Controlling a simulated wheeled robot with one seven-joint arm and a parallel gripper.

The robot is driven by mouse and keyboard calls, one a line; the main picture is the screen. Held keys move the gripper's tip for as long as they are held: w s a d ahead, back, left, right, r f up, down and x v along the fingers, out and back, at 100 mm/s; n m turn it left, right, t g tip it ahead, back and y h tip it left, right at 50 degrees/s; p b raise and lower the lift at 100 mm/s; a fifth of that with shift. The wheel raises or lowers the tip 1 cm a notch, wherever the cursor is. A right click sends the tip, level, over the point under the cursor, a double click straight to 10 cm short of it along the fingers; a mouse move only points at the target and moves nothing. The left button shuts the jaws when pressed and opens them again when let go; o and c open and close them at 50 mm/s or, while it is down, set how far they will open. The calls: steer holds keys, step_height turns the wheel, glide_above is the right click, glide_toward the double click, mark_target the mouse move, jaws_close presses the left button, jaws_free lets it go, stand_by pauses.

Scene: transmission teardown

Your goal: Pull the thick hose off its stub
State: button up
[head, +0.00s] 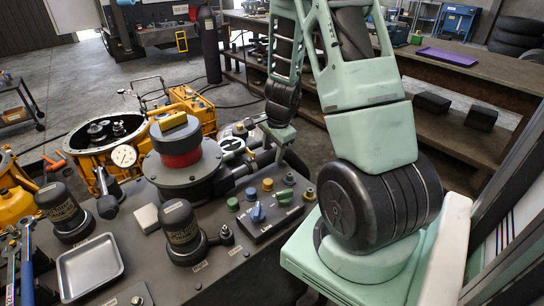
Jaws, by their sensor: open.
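A dark thick hose (240,171) runs to the right from the side of the dark round housing (182,170) with a red band. The stub under its end cannot be made out. My arm reaches down from above, and my gripper (254,148) is at its end, small and partly hidden, just above the hose's right part. It is open. I cannot tell whether its fingers are around the hose or only near it.
A control block with coloured knobs (257,212) stands right of the housing. Dark capped cylinders (181,226) (62,208), a metal tray (89,266) and a pale block (146,217) occupy the bench's front left. A yellow gearbox casing (84,150) with a dial gauge (124,156) stands behind.

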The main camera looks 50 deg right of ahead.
steer(key=shift+w+f, duration=0.2)
steer(key=shift+f, duration=0.7)
jaws_close()
steer(key=d, duration=0.2)
steer(key=s+d, duration=0.1)
steer(key=d, duration=0.2)
steer(key=shift+s+b, duration=0.1)
steer(key=shift+b, duration=0.3)
jaws_free()
steer(key=shift+a, duration=0.1)
steer(key=s+r+p, duration=0.2)
steer(key=s+r, duration=0.1)
steer(key=r, duration=1.4)
steer(key=shift+s+a+p, duration=0.15)
steer(key=shift+a+p, duration=0.2)
steer(key=shift+a, duration=0.05)
